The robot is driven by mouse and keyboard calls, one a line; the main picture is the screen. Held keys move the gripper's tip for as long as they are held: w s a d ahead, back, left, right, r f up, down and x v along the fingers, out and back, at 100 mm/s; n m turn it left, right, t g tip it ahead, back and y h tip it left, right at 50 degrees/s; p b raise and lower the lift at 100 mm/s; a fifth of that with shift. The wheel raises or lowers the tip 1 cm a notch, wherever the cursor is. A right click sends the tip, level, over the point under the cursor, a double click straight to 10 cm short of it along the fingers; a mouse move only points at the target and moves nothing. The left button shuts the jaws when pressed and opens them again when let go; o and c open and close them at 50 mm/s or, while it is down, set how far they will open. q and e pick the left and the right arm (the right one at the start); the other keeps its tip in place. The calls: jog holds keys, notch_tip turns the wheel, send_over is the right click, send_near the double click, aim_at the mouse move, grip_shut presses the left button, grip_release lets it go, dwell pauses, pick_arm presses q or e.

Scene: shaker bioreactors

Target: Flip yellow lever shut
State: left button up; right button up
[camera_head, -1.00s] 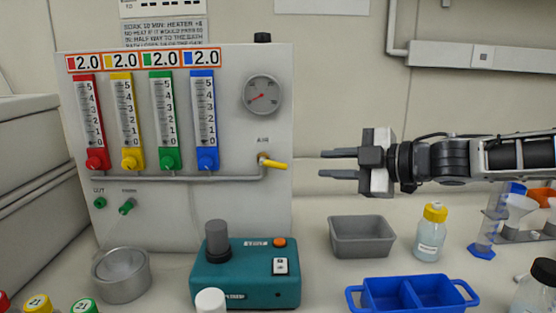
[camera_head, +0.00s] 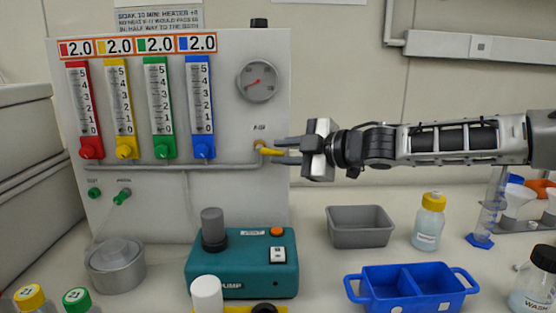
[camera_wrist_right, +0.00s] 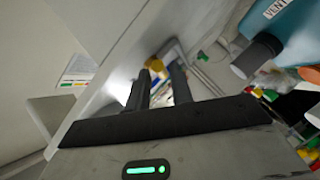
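The yellow lever (camera_head: 270,151) sits on a valve at the right side of the white panel, under the AIR label, and points to the right. My right gripper (camera_head: 281,150) comes in from the right with its fingers on either side of the lever's outer end. The fingers are apart; whether they touch the lever cannot be told. In the right wrist view, a yellow piece of the lever (camera_wrist_right: 155,66) shows between the fingertips (camera_wrist_right: 157,72) of the right gripper. My left gripper is not in view.
The panel (camera_head: 225,205) carries several coloured flow meters and a round gauge (camera_head: 257,82). A teal pump box (camera_head: 240,265), grey tray (camera_head: 361,240), blue two-part tray (camera_head: 412,302) and yellow-capped bottle (camera_head: 428,225) stand below.

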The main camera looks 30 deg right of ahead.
jog(key=shift+w+a+f, duration=0.3)
jog(key=shift+w, duration=0.3)
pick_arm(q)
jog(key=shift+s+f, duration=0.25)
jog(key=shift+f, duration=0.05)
pick_arm(e)
jog(key=shift+w+a+r, duration=0.1)
jog(key=shift+w, duration=0.1)
jog(key=shift+c, duration=0.2)
grip_shut()
pick_arm(q)
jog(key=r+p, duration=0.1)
jog(key=p, duration=0.1)
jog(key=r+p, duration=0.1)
jog(key=p, duration=0.1)
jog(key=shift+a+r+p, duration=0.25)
jog(key=shift+p, duration=0.1)
pick_arm(e)
jog(key=shift+r+n+g+h, duration=0.4)
jog(key=shift+n+g+h, duration=0.15)
jog(key=shift+g, duration=0.25)
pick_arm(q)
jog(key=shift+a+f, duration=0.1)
pick_arm(e)
jog(key=shift+o, duration=0.2)
grip_release()
